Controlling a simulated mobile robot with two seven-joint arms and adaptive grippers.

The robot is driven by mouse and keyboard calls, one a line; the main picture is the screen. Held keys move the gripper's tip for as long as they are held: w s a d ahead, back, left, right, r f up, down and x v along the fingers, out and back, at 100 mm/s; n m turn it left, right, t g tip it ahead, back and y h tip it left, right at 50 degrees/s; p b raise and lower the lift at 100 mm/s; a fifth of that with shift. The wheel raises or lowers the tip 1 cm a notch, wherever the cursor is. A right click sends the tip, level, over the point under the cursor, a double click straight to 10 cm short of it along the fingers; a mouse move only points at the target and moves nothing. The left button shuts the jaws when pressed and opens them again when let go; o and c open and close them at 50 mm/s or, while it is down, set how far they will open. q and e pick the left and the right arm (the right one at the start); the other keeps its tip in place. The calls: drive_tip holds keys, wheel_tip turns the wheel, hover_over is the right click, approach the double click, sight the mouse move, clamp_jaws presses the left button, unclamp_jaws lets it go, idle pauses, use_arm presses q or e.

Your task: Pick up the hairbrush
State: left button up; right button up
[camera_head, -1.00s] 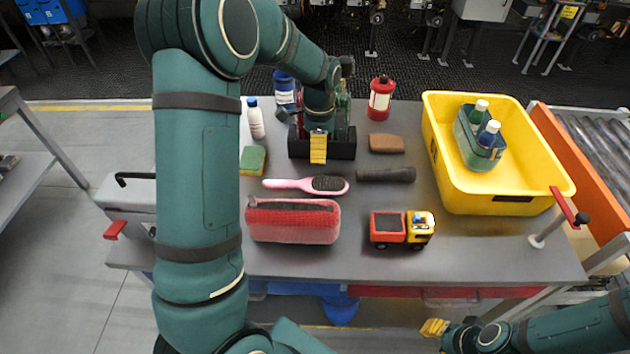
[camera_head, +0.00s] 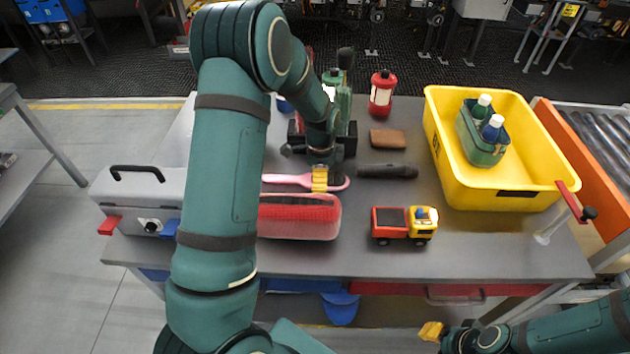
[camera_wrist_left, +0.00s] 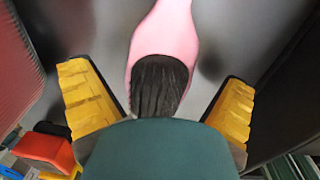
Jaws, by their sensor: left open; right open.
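The pink hairbrush (camera_head: 288,180) lies on the grey table, behind the red case. Its handle points left and its head is mostly hidden behind my left gripper (camera_head: 320,182). In the left wrist view the hairbrush (camera_wrist_left: 166,40) has its dark bristles facing up, between the two yellow fingers of my left gripper (camera_wrist_left: 158,108). Those fingers are open, with a gap on each side of the brush head. My right gripper (camera_head: 432,331) is open at the lower right, in front of the table and away from the brush.
The red case (camera_head: 300,218) is just in front of the brush. A dark cylinder (camera_head: 388,171) lies to its right. A toy truck (camera_head: 404,225), brown block (camera_head: 388,139) and yellow bin (camera_head: 500,195) stand further right.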

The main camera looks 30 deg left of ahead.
use_arm(q)
drive_tip(key=c, duration=1.3)
drive_tip(key=shift+s, duration=0.1)
drive_tip(key=shift+c, duration=0.7)
